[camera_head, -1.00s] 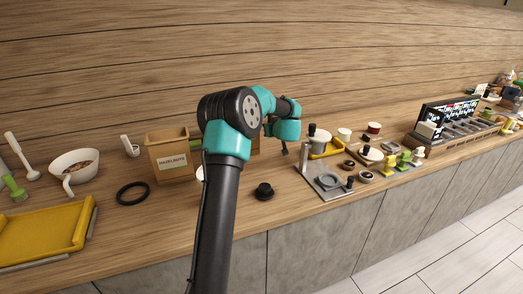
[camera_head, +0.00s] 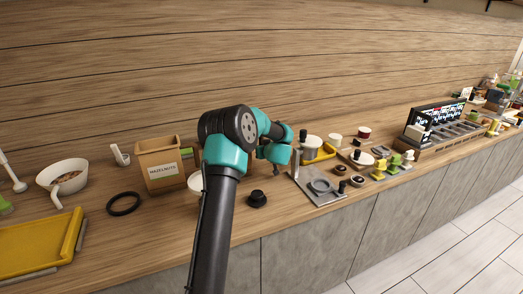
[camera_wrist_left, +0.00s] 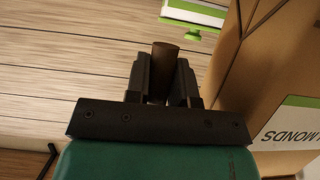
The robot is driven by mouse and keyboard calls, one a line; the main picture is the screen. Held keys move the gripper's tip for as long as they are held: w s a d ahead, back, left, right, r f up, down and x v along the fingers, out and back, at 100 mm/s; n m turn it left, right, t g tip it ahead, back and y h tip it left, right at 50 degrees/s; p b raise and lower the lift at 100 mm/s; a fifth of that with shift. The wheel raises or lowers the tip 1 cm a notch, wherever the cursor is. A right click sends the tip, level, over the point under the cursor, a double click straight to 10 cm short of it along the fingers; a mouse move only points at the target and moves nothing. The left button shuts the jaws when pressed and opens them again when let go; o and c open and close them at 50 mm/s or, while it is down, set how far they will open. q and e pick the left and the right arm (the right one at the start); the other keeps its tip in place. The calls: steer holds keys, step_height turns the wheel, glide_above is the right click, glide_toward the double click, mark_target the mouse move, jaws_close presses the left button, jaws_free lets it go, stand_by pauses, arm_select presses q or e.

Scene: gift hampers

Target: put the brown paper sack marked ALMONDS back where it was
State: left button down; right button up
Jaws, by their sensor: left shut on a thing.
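In the left wrist view the brown paper sack marked ALMONDS (camera_wrist_left: 270,75) stands close along the right side; its white and green label shows upside down and partly cut off. My left gripper (camera_wrist_left: 165,78) is shut on a dark brown round piece (camera_wrist_left: 165,55) beside the sack. I cannot tell whether this piece belongs to the sack. In the head view my left arm hides most of what is behind it, and the ALMONDS label does not show there. My right gripper is not in view.
A HAZELNUTS sack (camera_head: 161,165) stands left of my arm, near a black ring (camera_head: 124,203), a white bowl (camera_head: 62,178) and a yellow tray (camera_head: 40,246). A black knob (camera_head: 257,198) and a grey plate (camera_head: 318,187) lie to the right.

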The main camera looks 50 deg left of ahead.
arm_select(q)
steer(key=c, duration=1)
jaws_free()
steer(key=shift+f, duration=0.1)
steer(key=shift+d+r, duration=0.2)
steer(key=shift+r, duration=0.05)
steer(key=v, duration=1.1)
steer(key=shift+s+d, duration=0.15)
steer(key=shift+d, duration=0.15)
